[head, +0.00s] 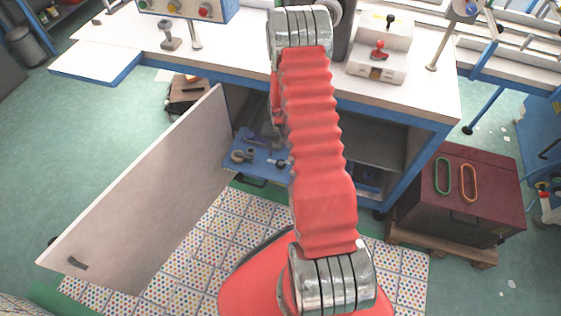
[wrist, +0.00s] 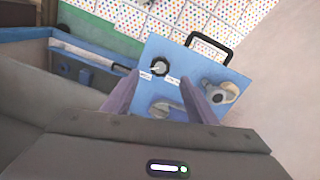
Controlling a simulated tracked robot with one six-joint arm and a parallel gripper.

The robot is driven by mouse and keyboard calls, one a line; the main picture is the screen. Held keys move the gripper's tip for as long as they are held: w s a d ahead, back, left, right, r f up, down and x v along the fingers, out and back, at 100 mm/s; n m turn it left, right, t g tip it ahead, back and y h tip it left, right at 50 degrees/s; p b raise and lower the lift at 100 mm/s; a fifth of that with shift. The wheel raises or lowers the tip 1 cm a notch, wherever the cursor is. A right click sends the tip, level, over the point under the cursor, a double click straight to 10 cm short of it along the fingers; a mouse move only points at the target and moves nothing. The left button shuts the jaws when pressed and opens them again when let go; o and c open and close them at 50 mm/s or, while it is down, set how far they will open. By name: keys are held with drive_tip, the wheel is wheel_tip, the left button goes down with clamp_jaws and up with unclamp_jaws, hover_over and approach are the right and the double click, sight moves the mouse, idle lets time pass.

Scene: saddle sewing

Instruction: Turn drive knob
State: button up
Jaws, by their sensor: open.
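A blue panel (wrist: 190,60) fills the middle of the wrist view; it also shows in the head view (head: 262,158) inside the open cabinet under the table. A round black knob (wrist: 159,68) with small white labels beside it sits on the panel. It looks like the drive knob, but I cannot read the labels. A grey lever (wrist: 220,92) and another grey handle (wrist: 165,108) are on the same panel. My gripper (wrist: 160,76) is open, its two fingers either side of the knob in the picture; I cannot tell the gap in depth. The head view hides it behind my red arm.
A black bail handle (wrist: 207,38) stands at the panel's edge. The open cabinet door (head: 140,205) is on the left. The white tabletop (head: 235,50) lies above the cabinet. A dark red box (head: 462,190) stands on a pallet at right.

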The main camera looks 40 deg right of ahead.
sight(281, 163)
drive_tip(key=shift+f, duration=3.7)
drive_tip(key=shift+c, duration=0.2)
drive_tip(key=c, duration=1)
